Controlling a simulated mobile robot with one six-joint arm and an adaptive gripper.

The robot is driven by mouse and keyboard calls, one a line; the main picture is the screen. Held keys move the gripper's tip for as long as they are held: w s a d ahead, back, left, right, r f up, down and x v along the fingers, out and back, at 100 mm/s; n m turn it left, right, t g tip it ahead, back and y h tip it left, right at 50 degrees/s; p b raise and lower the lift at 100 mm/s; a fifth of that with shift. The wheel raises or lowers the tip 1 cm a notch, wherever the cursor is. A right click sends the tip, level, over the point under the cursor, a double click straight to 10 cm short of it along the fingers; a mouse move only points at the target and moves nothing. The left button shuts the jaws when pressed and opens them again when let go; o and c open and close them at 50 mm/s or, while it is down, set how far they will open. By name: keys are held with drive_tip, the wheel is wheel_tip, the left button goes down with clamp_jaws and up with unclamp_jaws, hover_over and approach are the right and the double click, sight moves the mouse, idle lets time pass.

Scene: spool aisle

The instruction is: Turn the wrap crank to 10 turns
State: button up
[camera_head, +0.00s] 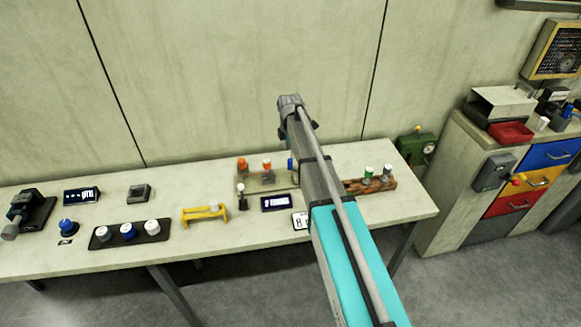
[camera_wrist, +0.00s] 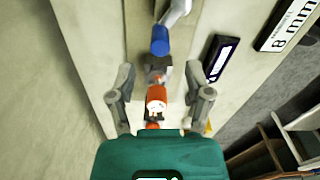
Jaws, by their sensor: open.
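My gripper (camera_wrist: 159,72) is open in the wrist view, with one finger on each side. An orange-capped piece (camera_wrist: 156,97) shows between the fingers, with a blue piece (camera_wrist: 160,40) beyond it. I cannot tell how far below the fingers they are. Which thing is the wrap crank is not certain. A green box with a dial and a yellow knob (camera_head: 417,148) stands at the bench's right end. A grey box with a red and yellow knob (camera_head: 494,172) is fixed near the drawers.
The bench (camera_head: 120,190) holds a rack with orange-capped pieces (camera_head: 255,180), a small display (camera_head: 275,202), a yellow handle (camera_head: 204,214) and a black plate with three knobs (camera_head: 129,234). A wooden rack (camera_head: 368,185) lies right of my arm. A drawer cabinet (camera_head: 450,190) stands at right.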

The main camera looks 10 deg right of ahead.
sight(290, 160)
drive_tip(key=shift+f+b, duration=2.75)
drive_tip(key=shift+f, duration=0.3)
clamp_jaws()
